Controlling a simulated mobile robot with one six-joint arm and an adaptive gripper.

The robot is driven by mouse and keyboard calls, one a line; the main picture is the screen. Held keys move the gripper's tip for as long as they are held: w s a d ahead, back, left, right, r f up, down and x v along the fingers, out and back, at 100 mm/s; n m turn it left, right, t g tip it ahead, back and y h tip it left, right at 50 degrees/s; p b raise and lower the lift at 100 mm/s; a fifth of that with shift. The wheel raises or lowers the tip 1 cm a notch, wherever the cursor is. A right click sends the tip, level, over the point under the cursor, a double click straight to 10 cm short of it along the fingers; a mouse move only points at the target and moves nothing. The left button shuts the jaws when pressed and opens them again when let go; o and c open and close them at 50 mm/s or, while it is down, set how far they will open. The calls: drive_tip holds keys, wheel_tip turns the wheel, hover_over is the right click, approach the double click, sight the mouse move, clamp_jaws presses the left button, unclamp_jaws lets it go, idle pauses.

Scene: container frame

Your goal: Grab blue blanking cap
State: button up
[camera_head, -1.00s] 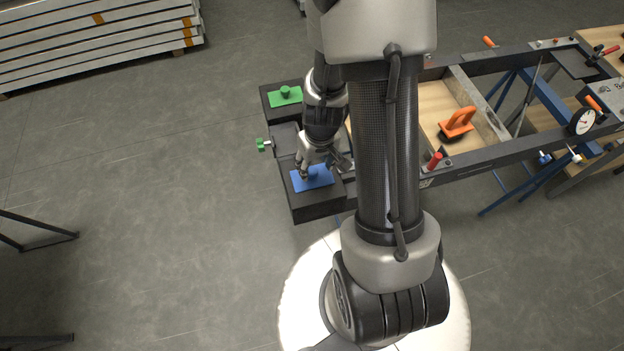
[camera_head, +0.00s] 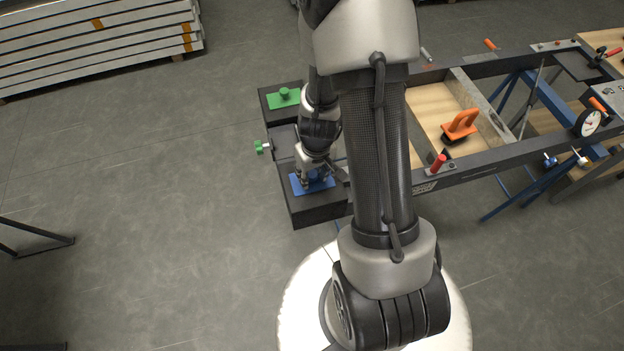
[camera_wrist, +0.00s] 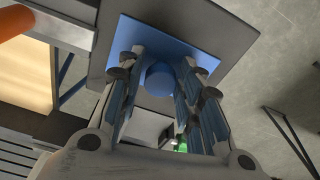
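The blue blanking cap (camera_head: 321,186) is a flat blue plate with a round knob, lying on the near black block (camera_head: 320,213) at the end of the frame. In the wrist view its plate (camera_wrist: 205,60) and its round knob (camera_wrist: 160,80) show clearly. My gripper (camera_head: 312,180) is down over the cap, with its fingers on both sides of the knob. In the wrist view the fingers (camera_wrist: 160,72) stand apart, with visible gaps to the knob. The gripper's own wrist hides part of the cap in the head view.
A green cap (camera_head: 284,97) with a knob sits on the far black block. A green-handled fitting (camera_head: 262,147) sticks out at the left. An orange handle (camera_head: 460,125), a red-topped peg (camera_head: 438,162) and a dial gauge (camera_head: 588,122) are on the frame at the right.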

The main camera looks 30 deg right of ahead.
drive_tip(key=c, duration=0.7)
drive_tip(key=shift+r, duration=0.15)
clamp_jaws()
